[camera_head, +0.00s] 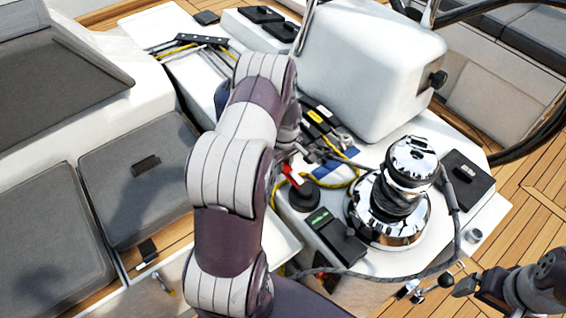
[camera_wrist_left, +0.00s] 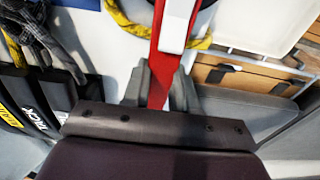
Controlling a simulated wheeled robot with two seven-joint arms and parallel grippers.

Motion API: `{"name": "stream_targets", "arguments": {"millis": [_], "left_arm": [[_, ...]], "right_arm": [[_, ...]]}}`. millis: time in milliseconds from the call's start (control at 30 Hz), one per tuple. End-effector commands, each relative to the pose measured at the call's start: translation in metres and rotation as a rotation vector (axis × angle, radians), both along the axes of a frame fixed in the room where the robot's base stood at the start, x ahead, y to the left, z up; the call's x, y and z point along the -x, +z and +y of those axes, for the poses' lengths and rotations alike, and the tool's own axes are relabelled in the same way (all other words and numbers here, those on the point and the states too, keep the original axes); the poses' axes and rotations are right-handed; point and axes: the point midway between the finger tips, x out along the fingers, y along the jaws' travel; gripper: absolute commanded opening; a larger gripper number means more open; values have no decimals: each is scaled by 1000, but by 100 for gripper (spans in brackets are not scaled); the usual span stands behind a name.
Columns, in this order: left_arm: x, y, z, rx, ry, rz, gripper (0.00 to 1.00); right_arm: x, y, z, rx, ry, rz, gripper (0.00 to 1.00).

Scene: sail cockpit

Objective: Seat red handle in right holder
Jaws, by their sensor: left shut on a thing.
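The red handle (camera_head: 294,176) shows as a short red and white piece beyond my left arm in the head view. In the left wrist view the handle (camera_wrist_left: 168,70) runs upright between the grey fingers of my left gripper (camera_wrist_left: 160,88), which is shut on it. In the head view my left gripper (camera_head: 287,150) is mostly hidden by its own arm. A black round fitting (camera_head: 303,195) stands just below the red handle; I cannot tell whether they touch. I cannot tell which fitting is the right holder. My right gripper (camera_head: 466,287) is at the lower right, its opening unclear.
A chrome winch (camera_head: 400,190) stands right of the red handle. A dark box with a green display (camera_head: 335,236) is in front. Yellow rope (camera_head: 345,182) and clutch levers (camera_head: 318,117) lie close by. A large white housing (camera_head: 365,60) rises behind. Grey cushions (camera_head: 135,170) are at left.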

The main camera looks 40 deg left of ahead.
Motion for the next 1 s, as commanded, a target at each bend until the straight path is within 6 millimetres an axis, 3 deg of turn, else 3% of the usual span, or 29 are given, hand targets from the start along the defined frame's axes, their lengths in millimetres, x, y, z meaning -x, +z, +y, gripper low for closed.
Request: {"name": "stream_targets", "arguments": {"millis": [400, 433, 500, 700, 733, 800, 1000], "left_arm": [[-1, -2, 0, -1, 0, -1, 0], [-1, -2, 0, -1, 0, -1, 34], [-1, -2, 0, -1, 0, -1, 57], [0, -3, 0, -1, 0, -1, 57], [0, -3, 0, 0, 0, 0, 60], [0, -3, 0, 0, 0, 0, 83], [0, -3, 0, 0, 0, 0, 83]], "right_arm": [[0, -2, 0, 0, 0, 0, 96], [0, -2, 0, 0, 0, 0, 96], [0, -2, 0, 0, 0, 0, 96], [0, -2, 0, 0, 0, 0, 96], [0, -2, 0, 0, 0, 0, 96], [0, -2, 0, 0, 0, 0, 96], [0, -2, 0, 0, 0, 0, 96]]}}
